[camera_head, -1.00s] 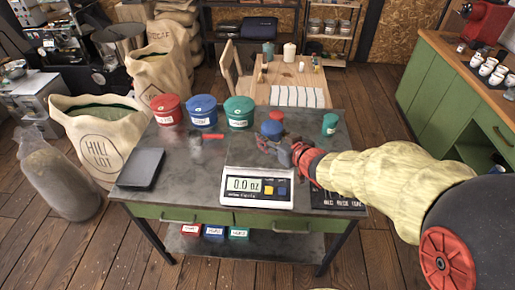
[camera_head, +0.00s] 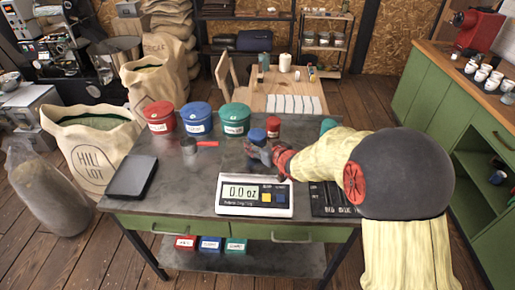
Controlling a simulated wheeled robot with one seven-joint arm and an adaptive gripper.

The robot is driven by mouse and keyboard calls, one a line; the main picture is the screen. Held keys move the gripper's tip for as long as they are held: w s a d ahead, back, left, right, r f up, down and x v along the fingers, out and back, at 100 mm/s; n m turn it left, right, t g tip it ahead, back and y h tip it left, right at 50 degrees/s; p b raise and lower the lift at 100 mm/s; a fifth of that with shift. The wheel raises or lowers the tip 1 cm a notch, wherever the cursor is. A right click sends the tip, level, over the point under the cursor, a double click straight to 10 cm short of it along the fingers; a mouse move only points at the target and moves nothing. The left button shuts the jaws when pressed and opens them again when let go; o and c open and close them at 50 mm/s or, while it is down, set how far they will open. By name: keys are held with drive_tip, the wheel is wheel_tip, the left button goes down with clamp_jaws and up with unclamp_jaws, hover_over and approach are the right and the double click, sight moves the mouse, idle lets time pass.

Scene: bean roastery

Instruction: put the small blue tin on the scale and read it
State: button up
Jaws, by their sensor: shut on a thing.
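The small blue tin (camera_head: 257,134) is at the middle of the dark worktable, toward the back. My gripper (camera_head: 259,149) is shut on it from the near right side; the fingers hide its lower part. I cannot tell whether the tin touches the tabletop. The scale (camera_head: 255,210) stands at the table's front edge, nearer than the tin. Its display (camera_head: 241,192) reads 0.0 oz, and nothing is seen on it.
A small red tin (camera_head: 273,126) stands just behind the blue one. A small green tin (camera_head: 328,124) is partly behind my arm.

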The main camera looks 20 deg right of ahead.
drive_tip(key=shift+f, duration=0.4)
drive_tip(key=shift+f, duration=0.15)
drive_tip(key=o, duration=1.2)
drive_tip(key=shift+o, duration=0.2)
